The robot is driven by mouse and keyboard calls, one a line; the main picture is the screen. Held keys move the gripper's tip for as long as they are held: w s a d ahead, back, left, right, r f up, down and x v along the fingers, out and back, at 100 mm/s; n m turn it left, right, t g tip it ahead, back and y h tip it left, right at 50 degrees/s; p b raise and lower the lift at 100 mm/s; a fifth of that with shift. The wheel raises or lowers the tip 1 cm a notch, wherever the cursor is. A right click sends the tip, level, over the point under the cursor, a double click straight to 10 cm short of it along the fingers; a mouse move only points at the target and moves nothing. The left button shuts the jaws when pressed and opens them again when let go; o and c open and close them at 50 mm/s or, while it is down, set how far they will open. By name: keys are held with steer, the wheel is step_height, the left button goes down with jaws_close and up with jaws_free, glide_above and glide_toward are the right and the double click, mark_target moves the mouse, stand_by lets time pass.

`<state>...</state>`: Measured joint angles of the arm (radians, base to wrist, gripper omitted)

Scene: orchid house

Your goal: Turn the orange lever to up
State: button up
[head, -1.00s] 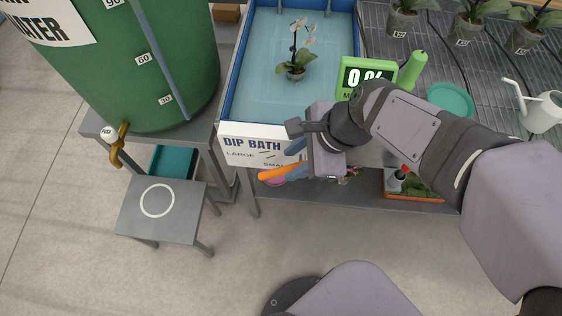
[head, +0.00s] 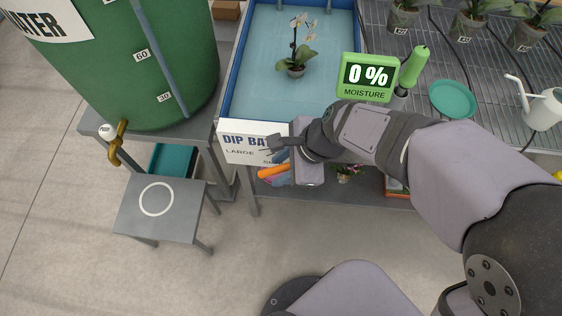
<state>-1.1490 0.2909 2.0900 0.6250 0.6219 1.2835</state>
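The orange lever (head: 270,172) shows in the head view just below the white DIP BATH sign at the front of the blue bath. Only its left part is visible, pointing left and slightly down; my gripper hides the rest. My gripper (head: 279,169) is at the lever, with blue finger parts showing above and below the orange. Whether the fingers touch or clamp the lever cannot be told.
The DIP BATH sign (head: 240,142) is partly covered by my gripper. A potted orchid (head: 296,66) stands in the bath. A grey stool (head: 158,208) and a green barrel (head: 125,75) stand at left.

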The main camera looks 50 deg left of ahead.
jaws_close()
